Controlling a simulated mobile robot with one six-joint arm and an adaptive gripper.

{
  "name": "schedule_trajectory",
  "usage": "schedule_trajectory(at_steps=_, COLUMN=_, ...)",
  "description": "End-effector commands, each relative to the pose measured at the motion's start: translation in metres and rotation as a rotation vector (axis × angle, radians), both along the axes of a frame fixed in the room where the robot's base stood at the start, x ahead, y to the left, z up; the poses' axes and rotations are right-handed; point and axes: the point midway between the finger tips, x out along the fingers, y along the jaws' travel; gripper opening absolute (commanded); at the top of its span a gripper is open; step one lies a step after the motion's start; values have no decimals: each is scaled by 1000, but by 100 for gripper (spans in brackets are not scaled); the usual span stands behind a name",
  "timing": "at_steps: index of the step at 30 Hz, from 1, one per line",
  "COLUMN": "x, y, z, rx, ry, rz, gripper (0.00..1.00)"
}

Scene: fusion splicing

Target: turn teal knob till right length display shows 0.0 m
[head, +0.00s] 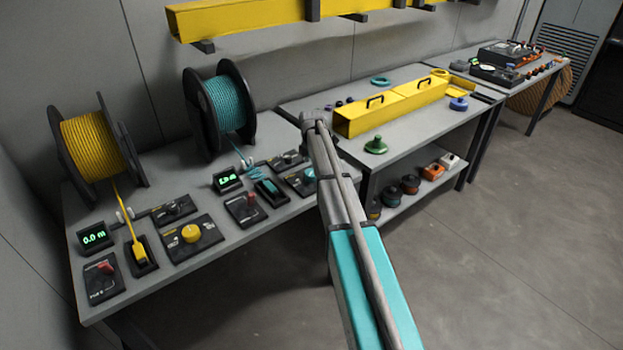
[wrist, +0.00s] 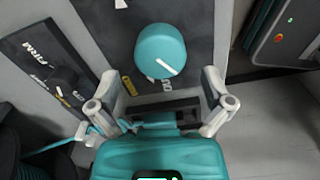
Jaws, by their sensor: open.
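The teal knob (wrist: 161,51) sits on its dark panel in the wrist view, with a white pointer line toward its lower right. My gripper (wrist: 162,84) is open. Its two fingertips are spread to either side, just below the knob in the picture, and I see no contact. In the head view the teal knob (head: 309,174) shows beside my arm, which hides part of its panel. The right length display (head: 228,180) is lit green; its digits are too small to read surely, but do not look like 0.0 m. My gripper is not clear in the head view.
A teal cable spool (head: 226,104) and a yellow spool (head: 92,145) stand at the back of the bench. The left display (head: 95,237) reads 0.0 m. A yellow knob (head: 191,233) and red-handled levers (head: 246,207) sit nearby. A long yellow box (head: 392,105) lies on the middle table.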

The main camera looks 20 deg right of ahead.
Motion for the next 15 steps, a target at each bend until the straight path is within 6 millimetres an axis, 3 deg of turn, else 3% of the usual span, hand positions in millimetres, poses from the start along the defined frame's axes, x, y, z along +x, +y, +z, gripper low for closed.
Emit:
schedule_trajectory(at_steps=6, x=0, y=0, z=-20, rx=0, ry=0, rz=0, gripper=100)
schedule_trajectory(at_steps=15, x=0, y=0, z=-31, rx=0, ry=0, rz=0, gripper=100)
